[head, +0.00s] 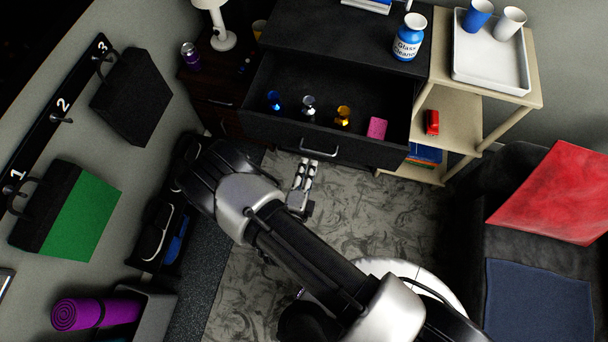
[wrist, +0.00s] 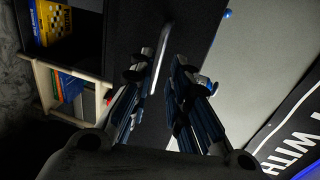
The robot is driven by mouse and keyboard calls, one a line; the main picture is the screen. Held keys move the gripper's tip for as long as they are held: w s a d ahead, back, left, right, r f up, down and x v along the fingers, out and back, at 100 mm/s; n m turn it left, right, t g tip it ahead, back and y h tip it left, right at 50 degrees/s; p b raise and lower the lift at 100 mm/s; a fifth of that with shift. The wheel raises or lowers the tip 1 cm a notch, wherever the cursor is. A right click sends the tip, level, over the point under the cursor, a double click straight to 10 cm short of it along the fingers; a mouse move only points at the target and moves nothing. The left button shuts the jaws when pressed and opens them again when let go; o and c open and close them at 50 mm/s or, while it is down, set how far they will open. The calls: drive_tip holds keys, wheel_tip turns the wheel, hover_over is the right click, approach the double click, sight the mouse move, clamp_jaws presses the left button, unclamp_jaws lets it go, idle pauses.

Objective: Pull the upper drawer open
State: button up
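The upper drawer (head: 262,128) of the black dresser (head: 345,38) stands open, and its inside shows in the head view. It holds small blue, silver and gold objects and a pink block (head: 377,128). Its silver bar handle (head: 318,149) is on the front panel. My gripper (head: 305,166) is just in front of the handle, on the near side. In the wrist view the two fingers (wrist: 158,72) are spread, with the handle bar (wrist: 161,56) seen between them. The fingers do not appear closed on the bar; whether they touch it I cannot tell.
A glass cleaner bottle (head: 409,38) stands on the dresser top. A beige shelf (head: 455,115) with a white tray (head: 490,62) is to the right. A dark armchair (head: 520,180) with a red cushion (head: 560,195) is at right. Patterned carpet (head: 365,215) lies clear before the drawer.

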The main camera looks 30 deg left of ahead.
drive_tip(key=v, duration=0.4)
idle(0.5)
